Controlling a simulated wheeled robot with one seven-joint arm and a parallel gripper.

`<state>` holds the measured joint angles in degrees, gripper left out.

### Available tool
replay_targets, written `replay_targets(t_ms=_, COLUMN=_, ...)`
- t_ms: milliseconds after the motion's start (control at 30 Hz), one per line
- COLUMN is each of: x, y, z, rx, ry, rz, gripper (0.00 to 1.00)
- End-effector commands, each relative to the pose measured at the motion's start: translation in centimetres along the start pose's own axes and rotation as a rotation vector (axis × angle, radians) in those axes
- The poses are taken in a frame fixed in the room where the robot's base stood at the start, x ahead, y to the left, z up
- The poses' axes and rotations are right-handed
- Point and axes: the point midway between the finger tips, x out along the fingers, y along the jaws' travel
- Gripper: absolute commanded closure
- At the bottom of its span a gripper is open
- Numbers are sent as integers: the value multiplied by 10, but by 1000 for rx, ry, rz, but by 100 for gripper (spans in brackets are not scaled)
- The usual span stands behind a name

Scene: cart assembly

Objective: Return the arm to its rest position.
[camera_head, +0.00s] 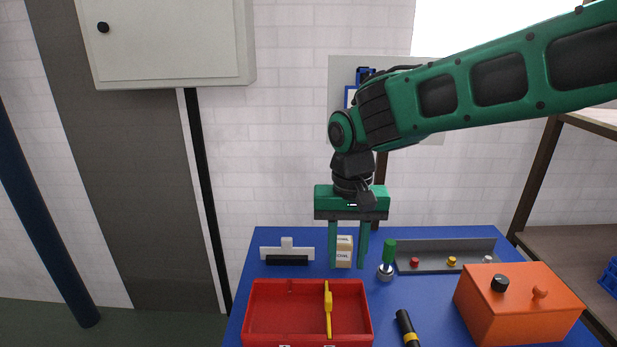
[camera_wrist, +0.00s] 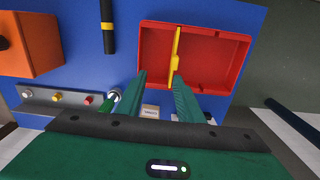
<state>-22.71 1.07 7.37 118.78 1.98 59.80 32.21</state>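My gripper (camera_head: 348,262) is above the far part of the blue table (camera_head: 400,318), pointing down with its two green fingers apart. Nothing is between the fingertips that I can see held. A small stack of tan boxes (camera_head: 344,252) shows between the fingers in the head view, and one box (camera_wrist: 150,110) shows beyond them in the wrist view. The boxes appear to stand on the table; whether a finger touches them cannot be told. In the wrist view, my gripper (camera_wrist: 158,76) is open, its fingertips toward the red tray (camera_wrist: 212,86).
The red tray holds a yellow tool (camera_head: 328,310). A green-handled tool (camera_head: 388,258) stands right of my gripper. A grey button strip (camera_head: 432,266), an orange box (camera_head: 520,310), a black flashlight (camera_head: 406,328) and a white-and-black piece (camera_head: 287,252) are also on the table. A wall cabinet (camera_head: 170,45) hangs upper left.

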Motion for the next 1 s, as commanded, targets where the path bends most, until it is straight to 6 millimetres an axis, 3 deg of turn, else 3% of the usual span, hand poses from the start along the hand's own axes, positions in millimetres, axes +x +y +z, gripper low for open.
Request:
replay_targets(t_ms=133, x=-6, y=87, z=3, rx=102, ry=12, rz=18, gripper=66)
replay_targets(t_ms=267, x=-6, y=170, z=26, rx=200, ry=14, rz=29, gripper=66)
replay_targets(t_ms=400, x=0, y=248, z=72, rx=310, ry=7, rz=28, gripper=66)
replay_targets(t_ms=500, x=8, y=289, z=111, rx=382, ry=2, rz=18, gripper=66)
replay_targets(t_ms=600, x=17, y=313, z=146, rx=434, ry=-4, rz=4, gripper=66)
replay_targets(t_ms=700, x=24, y=326, z=171, rx=468, ry=-8, rz=-8, gripper=66)
replay_targets(t_ms=833, x=29, y=331, z=187, rx=488, ry=-11, rz=-18, gripper=66)
replay_targets(t_ms=1000, x=30, y=332, z=189, rx=490, ry=-11, rz=-18, gripper=66)
